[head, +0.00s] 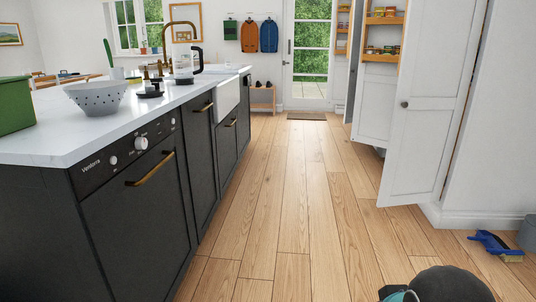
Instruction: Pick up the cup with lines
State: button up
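My gripper is not in view. A dark rounded shape with a teal part at the bottom right seems to be part of my own arm.
A white counter (60,138) on dark cabinets fills the left. On it are a grey colander (97,97), a green box (14,106) and a brass tap (165,45). Open white doors (430,115) stand right. A blue dustpan (492,243) lies on the floor. The middle floor is clear.

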aim_at(229, 59)
jog(key=i, duration=6.25)
jog(key=u, duration=2)
